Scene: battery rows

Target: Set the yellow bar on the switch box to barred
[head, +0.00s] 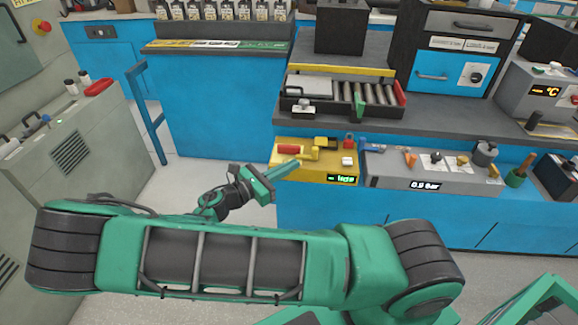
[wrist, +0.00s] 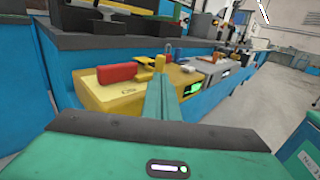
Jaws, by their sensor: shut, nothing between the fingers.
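The yellow switch box (head: 318,172) stands at the front edge of the blue bench, with a small lit green display (head: 343,179) that I cannot read surely. On top lie a red block (head: 289,149) and, beside its right end, a yellow piece (head: 313,151) that looks like the bar. In the wrist view the red block (wrist: 117,72) is left of an upright yellow part (wrist: 159,63). My gripper (head: 297,163) is shut and empty, its green fingers (wrist: 160,98) pointing at the box. The fingertips look close to the yellow part; contact cannot be told.
A grey panel (head: 420,172) with knobs and a pressure display stands right of the box. A grey cabinet (head: 75,150) stands at left. Open floor lies between the cabinet and the bench.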

